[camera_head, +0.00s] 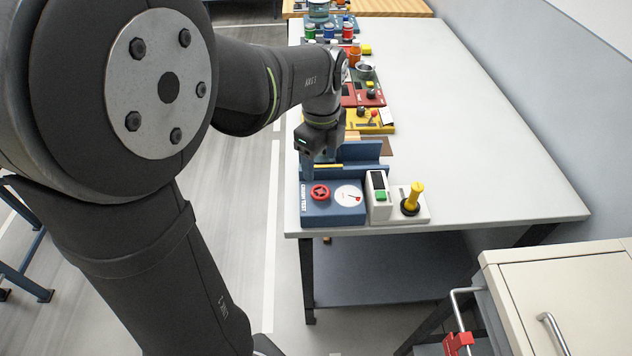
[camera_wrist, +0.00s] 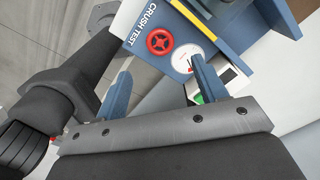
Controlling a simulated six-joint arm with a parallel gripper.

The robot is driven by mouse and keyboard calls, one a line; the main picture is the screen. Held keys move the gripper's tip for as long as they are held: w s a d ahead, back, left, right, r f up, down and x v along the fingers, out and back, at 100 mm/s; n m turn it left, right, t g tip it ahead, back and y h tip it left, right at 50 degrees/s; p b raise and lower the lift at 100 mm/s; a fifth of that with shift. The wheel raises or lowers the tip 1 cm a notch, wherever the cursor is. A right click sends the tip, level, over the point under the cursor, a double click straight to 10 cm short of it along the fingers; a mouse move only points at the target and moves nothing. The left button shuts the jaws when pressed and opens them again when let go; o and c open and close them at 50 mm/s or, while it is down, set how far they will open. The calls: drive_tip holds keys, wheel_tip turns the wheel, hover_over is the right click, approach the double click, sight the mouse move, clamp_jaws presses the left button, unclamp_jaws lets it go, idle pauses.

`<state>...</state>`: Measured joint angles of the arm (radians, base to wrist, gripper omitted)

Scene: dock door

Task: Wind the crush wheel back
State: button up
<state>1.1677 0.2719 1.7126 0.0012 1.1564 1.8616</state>
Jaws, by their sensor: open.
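The red crush wheel (camera_head: 320,192) sits on the front panel of the blue crush test box (camera_head: 333,213), left of a white round dial (camera_head: 348,196) with a red mark. My gripper (camera_head: 320,165) is above the back of the box, pointing down. In the wrist view the crush wheel (camera_wrist: 159,41) shows whole, beyond and between my two blue fingertips (camera_wrist: 159,66). The fingers are apart, nothing is between them, and they do not touch the wheel. The right finger covers part of the dial (camera_wrist: 205,55).
A white unit (camera_head: 379,195) with a green button and a yellow lever (camera_head: 413,197) on a base stand right of the box. Blue upright plates (camera_head: 362,152) rise behind it. Yellow and red stations with jars line the table's left side. The table's right side (camera_head: 480,150) is clear.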

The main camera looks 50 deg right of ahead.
sight(320, 191)
wheel_tip(320, 191, down, 9)
drive_tip(key=shift+f, duration=0.1)
idle(0.3)
drive_tip(key=c, duration=1)
drive_tip(key=shift+n, duration=0.4)
drive_tip(key=n, duration=0.5)
drive_tip(key=shift+n, duration=0.3)
drive_tip(key=n, duration=0.6)
drive_tip(key=shift+n, duration=0.3)
